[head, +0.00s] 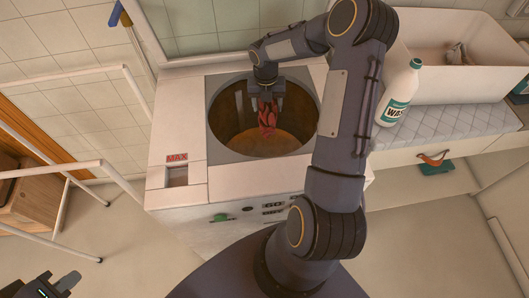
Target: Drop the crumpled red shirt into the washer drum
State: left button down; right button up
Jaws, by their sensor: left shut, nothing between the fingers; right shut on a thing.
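The crumpled red shirt (267,117) hangs from my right gripper (266,98), which is shut on it. The gripper and shirt are over the round opening of the washer drum (232,128). I cannot tell how far the shirt reaches below the rim. The drum's inside looks brown and its floor shows below the shirt. The white top-loading washer (177,130) stands in the middle with its top open. My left gripper (62,285) is at the bottom left corner, partly cut off by the frame, shut and empty, away from the washer.
A white bottle (398,93) stands on a quilted surface (440,125) right of the washer, near a white sink (470,78). A white rack frame (110,170) stands at the left, by a wooden box (38,203). A teal item (435,164) is at the right.

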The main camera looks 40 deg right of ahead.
notch_tip(320, 180, down, 4)
jog(key=shift+r+b, duration=0.2)
jog(key=shift+b, duration=0.9)
jog(key=o, duration=1.2)
jog(key=shift+c, duration=0.2)
jog(key=shift+r, duration=0.1)
notch_tip(320, 180, up, 8)
jog(key=shift+w+a+f, duration=0.1)
jog(key=shift+a+f, duration=0.05)
